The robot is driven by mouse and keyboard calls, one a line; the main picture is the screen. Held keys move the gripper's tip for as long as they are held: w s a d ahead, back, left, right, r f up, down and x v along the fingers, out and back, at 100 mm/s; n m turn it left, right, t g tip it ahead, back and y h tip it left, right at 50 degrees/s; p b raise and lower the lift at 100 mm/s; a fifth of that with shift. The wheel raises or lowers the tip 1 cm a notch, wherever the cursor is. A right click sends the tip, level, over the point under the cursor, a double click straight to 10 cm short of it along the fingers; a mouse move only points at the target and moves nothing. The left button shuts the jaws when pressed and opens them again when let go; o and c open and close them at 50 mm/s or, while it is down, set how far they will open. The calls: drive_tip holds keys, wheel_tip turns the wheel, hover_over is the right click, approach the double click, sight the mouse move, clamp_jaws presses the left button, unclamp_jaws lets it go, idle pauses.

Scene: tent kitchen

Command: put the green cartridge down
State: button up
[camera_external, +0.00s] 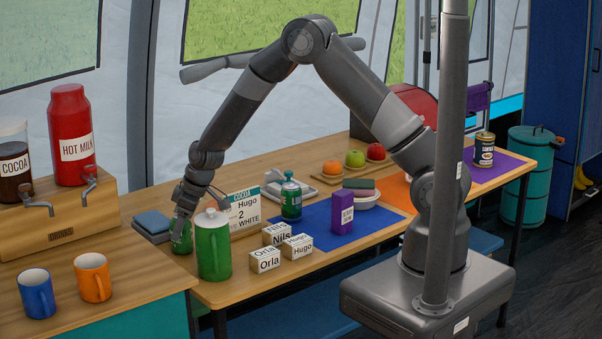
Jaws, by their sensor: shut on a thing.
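My gripper (183,210) points down at the left end of the long wooden table, behind a large green lidded jug (213,250). It is shut on a green cylinder, the green cartridge (181,238), which is upright and partly hidden by the jug and the fingers. I cannot tell whether its bottom touches the table. A similar green canister (291,200) with a grey top stands upright at the back left edge of the blue mat (345,238).
Blue-grey stacked pads (151,224) lie just left of my gripper. A lettered sign (243,213) stands to its right. Several white name blocks (265,260) and a purple box (342,212) are farther right. A drinks stand (60,225) and two mugs (93,277) occupy the left counter.

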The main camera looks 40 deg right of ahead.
drive_tip(key=shift+f, duration=0.2)
drive_tip(key=o, duration=1.1)
drive_tip(key=v, duration=1.2)
drive_tip(key=shift+r, duration=0.2)
